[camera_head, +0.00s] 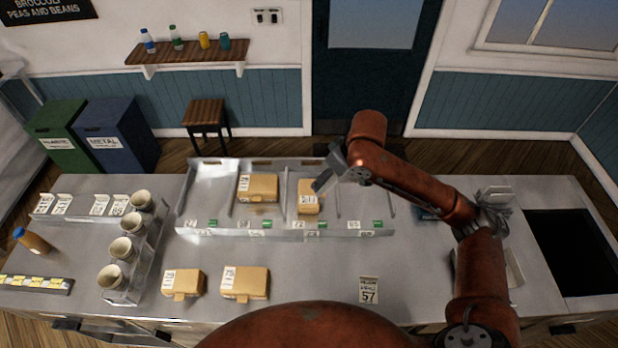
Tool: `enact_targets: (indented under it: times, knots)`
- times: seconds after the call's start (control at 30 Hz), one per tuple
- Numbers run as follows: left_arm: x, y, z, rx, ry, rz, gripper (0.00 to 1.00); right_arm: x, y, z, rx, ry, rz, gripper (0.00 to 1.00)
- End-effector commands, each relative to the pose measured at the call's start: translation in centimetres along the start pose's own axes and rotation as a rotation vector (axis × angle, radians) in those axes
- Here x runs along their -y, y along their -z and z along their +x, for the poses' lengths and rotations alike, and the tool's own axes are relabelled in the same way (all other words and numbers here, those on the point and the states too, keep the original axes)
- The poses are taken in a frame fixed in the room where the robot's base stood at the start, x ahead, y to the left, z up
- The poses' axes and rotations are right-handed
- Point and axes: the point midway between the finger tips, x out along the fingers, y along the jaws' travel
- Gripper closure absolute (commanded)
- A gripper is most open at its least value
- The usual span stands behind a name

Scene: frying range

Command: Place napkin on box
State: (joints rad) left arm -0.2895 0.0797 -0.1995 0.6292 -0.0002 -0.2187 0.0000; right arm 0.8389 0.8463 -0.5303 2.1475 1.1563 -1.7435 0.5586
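Two tan cardboard boxes lie in the metal divided tray: a larger one (258,187) and a smaller one (307,203). Two more boxes, a small one (183,283) and a larger one (246,284), lie on the counter in front of the tray. My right gripper (322,184) is over the tray at the upper right edge of the smaller tray box and partly covers it. Whether it touches that box or holds anything is unclear. I cannot clearly make out a napkin. My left gripper is out of view.
The metal tray (205,212) has low dividers. A cup rack (143,270) with several cups stands left, near an orange bottle (33,241). A card marked 57 (368,290) stands at the front. A dark recess (570,252) is at right.

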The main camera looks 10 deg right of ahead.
Motion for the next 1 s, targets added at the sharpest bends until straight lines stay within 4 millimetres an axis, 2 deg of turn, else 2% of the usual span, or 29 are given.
enact_targets:
  times: [0.1,0.3,0.5,0.83,1.0]
  knots:
    - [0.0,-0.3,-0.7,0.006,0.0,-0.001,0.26,-0.6,2.2,2.1,0.002,0.003,0.002,0.43]
    - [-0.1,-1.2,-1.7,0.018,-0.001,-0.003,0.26,-1.9,5.3,5.9,0.004,0.001,0.004,0.43]
    - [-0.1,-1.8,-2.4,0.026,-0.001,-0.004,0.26,-2.6,6.4,10.2,0.002,0.0,0.003,0.43]
    - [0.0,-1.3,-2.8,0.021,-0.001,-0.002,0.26,-3.1,7.1,12.8,0.002,-0.001,0.002,0.43]
    - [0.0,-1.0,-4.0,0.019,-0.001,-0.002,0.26,-3.1,6.1,14.9,0.004,-0.001,0.002,0.43]
